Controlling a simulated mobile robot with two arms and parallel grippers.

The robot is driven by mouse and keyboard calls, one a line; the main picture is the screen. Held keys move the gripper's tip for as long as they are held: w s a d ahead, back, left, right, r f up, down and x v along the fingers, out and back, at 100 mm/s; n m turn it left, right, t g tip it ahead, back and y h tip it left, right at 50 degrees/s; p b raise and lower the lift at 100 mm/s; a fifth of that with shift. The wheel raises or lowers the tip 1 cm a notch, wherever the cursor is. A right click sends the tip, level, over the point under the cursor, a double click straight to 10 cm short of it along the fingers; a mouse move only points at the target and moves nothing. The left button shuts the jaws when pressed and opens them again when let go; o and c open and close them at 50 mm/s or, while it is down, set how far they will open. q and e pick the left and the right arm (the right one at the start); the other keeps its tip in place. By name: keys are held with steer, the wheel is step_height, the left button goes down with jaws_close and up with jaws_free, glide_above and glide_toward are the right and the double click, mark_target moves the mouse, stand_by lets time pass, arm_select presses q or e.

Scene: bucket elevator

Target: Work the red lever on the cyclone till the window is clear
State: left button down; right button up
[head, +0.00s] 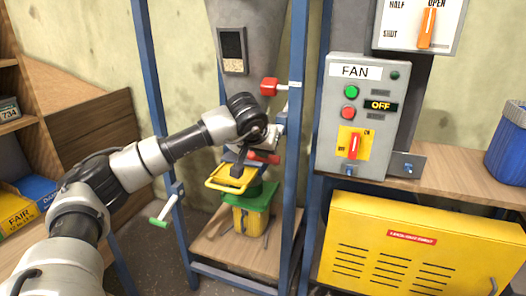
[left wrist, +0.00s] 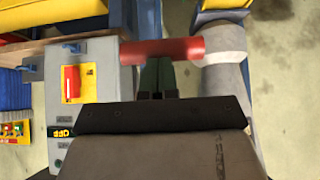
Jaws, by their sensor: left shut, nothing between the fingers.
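The grey cyclone (head: 262,28) stands in a blue frame. Its window (head: 233,47) is dark at the top and shows tan grains in the lower part. The red lever (head: 263,158) sticks out below the cyclone; in the left wrist view its red bar (left wrist: 165,50) joins a pale grey pipe. My left gripper (left wrist: 158,80) is shut and empty, its fingertips close to the red bar; whether they touch it I cannot tell. In the head view my wrist partly hides the fingers and lever. My right gripper is not in view.
A yellow bucket (head: 251,222) with a green top stands below the lever, under a yellow handle (head: 212,184). The fan box (head: 335,112) reads OFF at right. A green-ended handle (head: 160,222) projects at left.

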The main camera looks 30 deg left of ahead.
arm_select(q)
steer(key=w+r+p+v, duration=0.1)
steer(key=v, duration=1.2)
steer(key=shift+w+a+r, duration=0.2)
steer(key=shift+w+r, duration=0.05)
steer(key=shift+r, duration=0.25)
stand_by(0.6)
